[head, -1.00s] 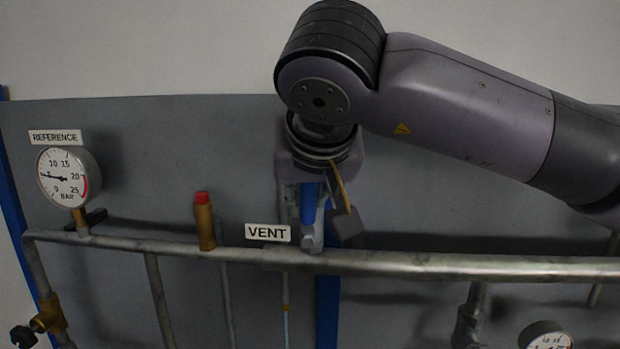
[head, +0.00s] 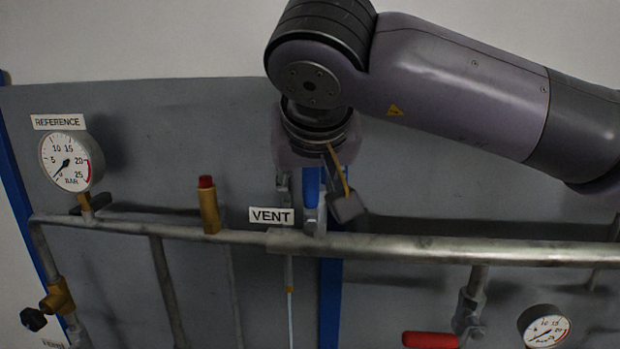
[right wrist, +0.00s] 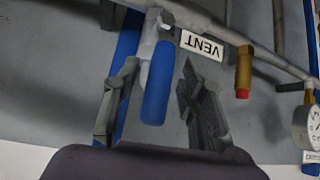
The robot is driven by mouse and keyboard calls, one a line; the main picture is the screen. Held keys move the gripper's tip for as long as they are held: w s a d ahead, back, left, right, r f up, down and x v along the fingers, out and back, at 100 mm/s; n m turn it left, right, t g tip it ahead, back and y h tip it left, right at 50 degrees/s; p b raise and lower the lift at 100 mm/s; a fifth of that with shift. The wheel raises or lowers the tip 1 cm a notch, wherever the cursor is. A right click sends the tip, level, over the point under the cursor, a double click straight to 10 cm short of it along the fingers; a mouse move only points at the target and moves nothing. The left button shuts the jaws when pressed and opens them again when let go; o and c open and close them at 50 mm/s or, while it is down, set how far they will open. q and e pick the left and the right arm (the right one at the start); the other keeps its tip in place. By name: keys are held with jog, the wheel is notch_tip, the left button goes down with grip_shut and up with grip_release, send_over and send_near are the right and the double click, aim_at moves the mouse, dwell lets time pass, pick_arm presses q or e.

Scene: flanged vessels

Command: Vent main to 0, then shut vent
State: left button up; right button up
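The blue vent handle (head: 312,186) stands upright on the horizontal pipe beside the VENT label (head: 272,216). It also shows in the right wrist view (right wrist: 157,84). My right gripper (right wrist: 160,105) is open, with one finger on each side of the blue handle and a visible gap to it. In the head view my right gripper (head: 318,190) comes down over the handle and partly hides it. The REFERENCE gauge (head: 70,160) has its needle pointing lower left, near 0. A second gauge (head: 545,326) at the lower right is cut off; its needle seems low. My left gripper is not in view.
A brass fitting with a red cap (head: 208,205) stands on the pipe left of the vent. A red handle (head: 430,340) sits at the bottom edge, left of the second gauge. A brass valve with a black knob (head: 58,296) is at the lower left.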

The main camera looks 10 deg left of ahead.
jog(key=shift+r, duration=0.1)
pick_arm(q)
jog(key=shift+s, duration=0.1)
pick_arm(e)
jog(key=v, duration=1.2)
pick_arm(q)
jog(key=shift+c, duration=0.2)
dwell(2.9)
